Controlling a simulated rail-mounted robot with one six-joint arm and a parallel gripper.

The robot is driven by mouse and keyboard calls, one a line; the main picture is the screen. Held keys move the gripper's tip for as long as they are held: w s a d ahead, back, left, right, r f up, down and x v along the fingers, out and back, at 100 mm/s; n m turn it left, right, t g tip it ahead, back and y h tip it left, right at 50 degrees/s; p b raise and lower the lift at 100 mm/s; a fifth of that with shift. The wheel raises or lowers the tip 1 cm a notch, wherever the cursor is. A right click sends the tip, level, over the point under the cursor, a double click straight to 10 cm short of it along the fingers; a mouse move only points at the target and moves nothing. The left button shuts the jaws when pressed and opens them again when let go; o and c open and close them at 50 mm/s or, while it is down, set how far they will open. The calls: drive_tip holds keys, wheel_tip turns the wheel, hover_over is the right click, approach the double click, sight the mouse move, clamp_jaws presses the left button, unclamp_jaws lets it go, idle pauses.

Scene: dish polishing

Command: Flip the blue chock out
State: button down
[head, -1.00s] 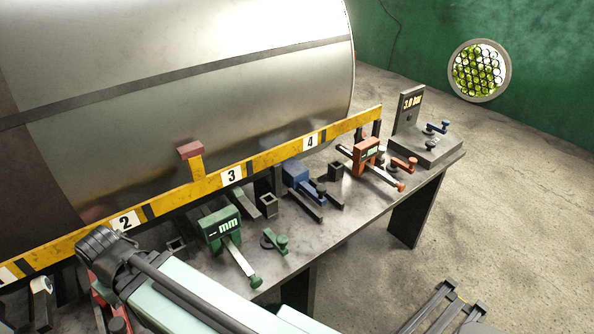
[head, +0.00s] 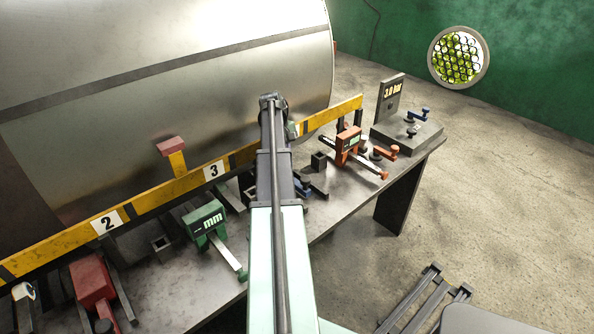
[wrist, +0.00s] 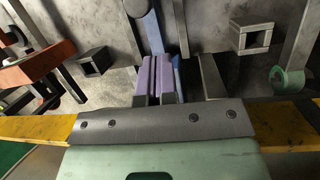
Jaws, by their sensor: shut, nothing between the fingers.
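The blue chock (wrist: 155,35) is in the middle of the wrist view, with a blue strip running up away from my gripper; its body is mostly hidden behind the fingers. My gripper (wrist: 155,78) is shut, its two purplish fingers side by side in front of the chock. I cannot tell whether they touch it. In the head view my arm covers most of the chock, and a small blue part (head: 304,188) shows just right of the arm. The fingertips are hidden in that view.
A yellow numbered rail (head: 140,206) runs along the bench below the large metal tank (head: 180,110). A green device (head: 205,222) stands left of my arm, a red one (head: 348,143) right. A small dark square socket (head: 319,161) stands nearby.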

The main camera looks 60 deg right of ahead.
drive_tip(key=d+n, duration=0.2)
drive_tip(key=n+g, duration=0.1)
drive_tip(key=shift+w+d+r, duration=0.25)
drive_tip(key=shift+d, duration=0.15)
drive_tip(key=b+x, duration=0.4)
drive_tip(key=x, duration=0.1)
drive_tip(key=b+x, duration=0.5)
drive_tip(key=shift+w+a+f, duration=0.1)
drive_tip(key=shift+a, duration=0.15)
